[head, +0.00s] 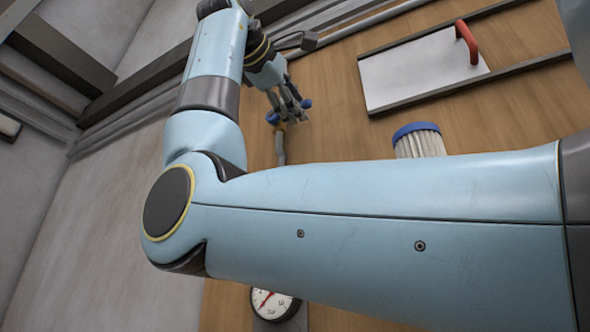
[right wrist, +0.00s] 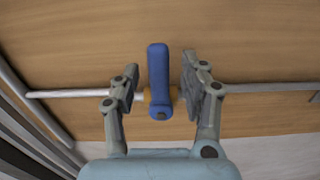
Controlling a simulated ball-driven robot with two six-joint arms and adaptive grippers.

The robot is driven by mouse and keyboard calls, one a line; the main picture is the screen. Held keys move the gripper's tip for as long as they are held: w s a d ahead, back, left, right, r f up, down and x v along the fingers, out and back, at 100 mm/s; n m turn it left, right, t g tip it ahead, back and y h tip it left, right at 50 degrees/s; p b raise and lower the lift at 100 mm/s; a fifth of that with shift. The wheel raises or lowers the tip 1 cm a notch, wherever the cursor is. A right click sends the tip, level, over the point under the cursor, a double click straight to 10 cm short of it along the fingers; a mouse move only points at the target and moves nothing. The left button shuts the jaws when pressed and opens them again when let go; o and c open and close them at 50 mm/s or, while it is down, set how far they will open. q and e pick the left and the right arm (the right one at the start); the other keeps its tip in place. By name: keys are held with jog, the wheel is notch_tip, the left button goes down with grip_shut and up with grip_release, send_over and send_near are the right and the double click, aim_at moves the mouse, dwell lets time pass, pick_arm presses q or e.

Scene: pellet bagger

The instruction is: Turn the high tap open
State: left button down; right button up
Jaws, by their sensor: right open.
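A tap with a blue lever handle (right wrist: 159,75) and a small brass body sits on a thin pipe on the wooden panel. In the right wrist view the lever stands crosswise to the pipe. My right gripper (right wrist: 158,84) is open, with one finger on each side of the lever and a visible gap to both. In the head view my right gripper (head: 293,106) is at the tap, where blue lever ends (head: 272,118) show beside the fingers. I cannot tell whether this is the high tap, as no other tap shows. My left gripper is not in view.
A pale sliding plate (head: 415,75) with a red handle (head: 466,42) sits between dark rails at upper right. A blue-capped ribbed cylinder (head: 418,141) is partly hidden behind my right arm. A round gauge (head: 271,303) shows low. The pipe (right wrist: 70,93) runs across the panel.

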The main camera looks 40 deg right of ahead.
jog(key=shift+s+a, duration=0.15)
jog(key=shift+a, duration=0.05)
jog(key=shift+c, duration=1.4)
jog(key=shift+d, duration=0.1)
grip_shut()
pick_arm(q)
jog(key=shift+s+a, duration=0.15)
pick_arm(e)
jog(key=shift+d, duration=0.15)
